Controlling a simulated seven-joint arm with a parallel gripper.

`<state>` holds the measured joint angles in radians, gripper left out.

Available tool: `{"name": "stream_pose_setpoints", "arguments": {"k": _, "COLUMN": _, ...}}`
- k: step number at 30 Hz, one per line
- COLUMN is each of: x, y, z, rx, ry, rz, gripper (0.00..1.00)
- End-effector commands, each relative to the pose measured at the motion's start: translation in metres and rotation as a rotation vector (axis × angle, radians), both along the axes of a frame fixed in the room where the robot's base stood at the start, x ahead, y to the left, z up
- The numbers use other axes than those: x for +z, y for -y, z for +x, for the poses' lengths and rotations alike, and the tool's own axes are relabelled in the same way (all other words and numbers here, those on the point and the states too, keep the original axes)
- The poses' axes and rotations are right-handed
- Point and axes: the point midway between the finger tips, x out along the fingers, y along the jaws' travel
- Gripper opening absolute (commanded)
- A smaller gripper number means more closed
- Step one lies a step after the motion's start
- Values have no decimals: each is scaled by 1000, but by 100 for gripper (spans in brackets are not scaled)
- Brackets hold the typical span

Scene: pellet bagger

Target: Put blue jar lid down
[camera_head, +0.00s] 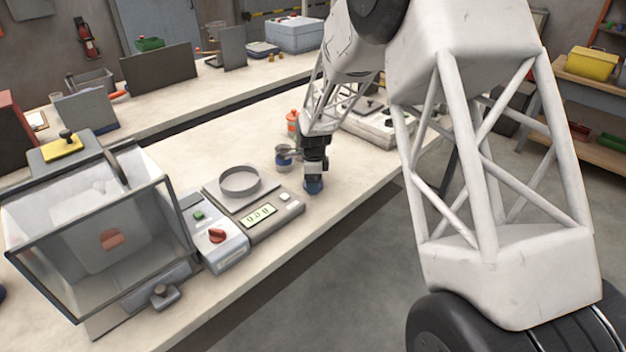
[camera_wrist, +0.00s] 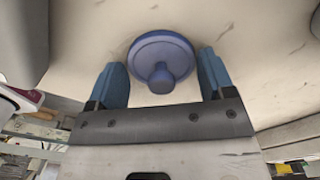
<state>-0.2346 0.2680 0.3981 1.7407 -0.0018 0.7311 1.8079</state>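The blue jar lid (camera_wrist: 150,50) is a round disc with a knob, seen in the wrist view against the pale bench top. My gripper (camera_wrist: 163,78) has its two blue fingers on either side of the knob, with a visible gap on each side. It is open and not holding the lid. In the head view my gripper (camera_head: 313,184) is low over the bench near its front edge, right of the scale. Blue shows at its tip there, but I cannot tell lid from fingers. A small blue-and-grey jar (camera_head: 283,160) stands just left of the gripper.
A clear-walled bin (camera_head: 100,235) is at the far left.

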Motion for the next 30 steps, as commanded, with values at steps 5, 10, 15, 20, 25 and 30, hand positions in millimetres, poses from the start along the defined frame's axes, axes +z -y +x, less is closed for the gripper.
{"name": "stream_pose_setpoints", "arguments": {"k": 5, "x": 1, "y": 0, "z": 0, "rx": 0, "ry": 1, "rz": 0, "gripper": 96}}
{"name": "stream_pose_setpoints", "arguments": {"k": 10, "x": 1, "y": 0, "z": 0, "rx": 0, "ry": 1, "rz": 0, "gripper": 96}}
{"name": "stream_pose_setpoints", "arguments": {"k": 15, "x": 3, "y": 0, "z": 0, "rx": 0, "ry": 1, "rz": 0, "gripper": 96}}
{"name": "stream_pose_setpoints", "arguments": {"k": 20, "x": 12, "y": 0, "z": 1, "rx": 0, "ry": 3, "rz": 1, "gripper": 96}}
{"name": "stream_pose_setpoints", "arguments": {"k": 25, "x": 31, "y": 0, "z": 1, "rx": 0, "ry": 3, "rz": 1, "gripper": 96}}
{"name": "stream_pose_setpoints", "arguments": {"k": 30, "x": 57, "y": 0, "z": 0, "rx": 0, "ry": 3, "rz": 1, "gripper": 96}}
